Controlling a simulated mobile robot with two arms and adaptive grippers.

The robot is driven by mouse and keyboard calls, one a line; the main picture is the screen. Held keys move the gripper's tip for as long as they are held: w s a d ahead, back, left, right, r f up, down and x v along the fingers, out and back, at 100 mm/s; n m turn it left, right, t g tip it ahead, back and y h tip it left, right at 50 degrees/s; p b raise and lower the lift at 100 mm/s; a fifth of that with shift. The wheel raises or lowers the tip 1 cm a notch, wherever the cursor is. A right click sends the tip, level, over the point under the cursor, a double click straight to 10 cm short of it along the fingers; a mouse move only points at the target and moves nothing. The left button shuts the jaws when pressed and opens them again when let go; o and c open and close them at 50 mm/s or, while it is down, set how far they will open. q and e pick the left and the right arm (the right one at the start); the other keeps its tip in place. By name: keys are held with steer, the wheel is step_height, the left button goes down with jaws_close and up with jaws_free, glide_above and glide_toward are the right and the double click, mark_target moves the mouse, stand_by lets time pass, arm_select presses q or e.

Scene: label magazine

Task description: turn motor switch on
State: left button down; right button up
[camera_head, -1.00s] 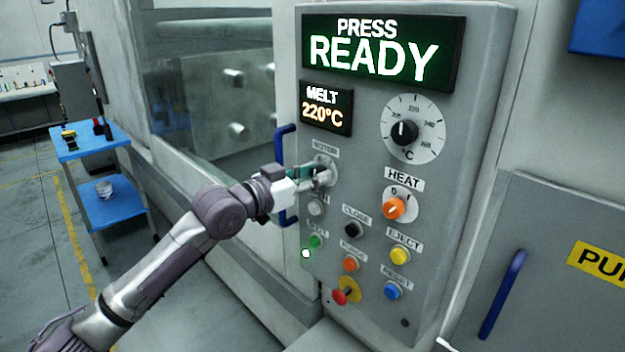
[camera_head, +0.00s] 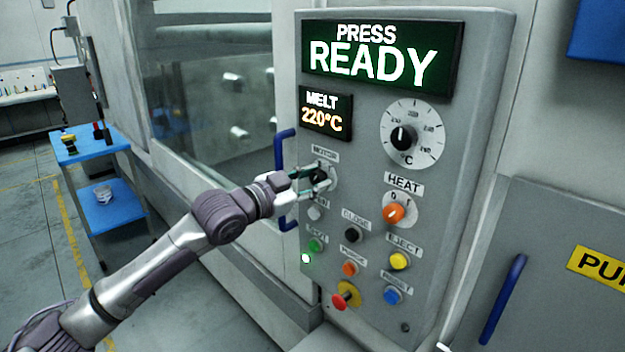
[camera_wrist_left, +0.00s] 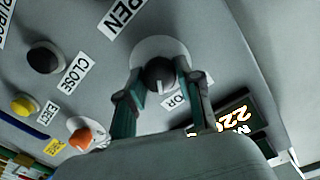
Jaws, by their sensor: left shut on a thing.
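The motor switch (camera_head: 320,176) is a black knob on a pale round plate under the MOTOR label, at the upper left of the grey control panel (camera_head: 350,150). In the left wrist view the knob (camera_wrist_left: 160,75) shows a white mark pointing toward the gripper's palm. My left gripper (camera_head: 316,180) reaches in from the left and is shut on this knob, with one green-grey finger on each side. The MOTOR label is partly covered by a finger in the wrist view.
The orange HEAT knob (camera_head: 394,212) is right of the motor switch. A white button (camera_head: 315,213) and black CLOSE button (camera_head: 353,234) lie below. A blue door handle (camera_head: 282,170) stands close behind the gripper. The display (camera_head: 380,55) reads PRESS READY.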

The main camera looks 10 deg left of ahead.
arm_select(q)
steer(key=c, duration=0.8)
jaws_free()
steer(key=shift+o, duration=0.2)
steer(key=v, duration=1.2)
steer(key=shift+w, duration=0.1)
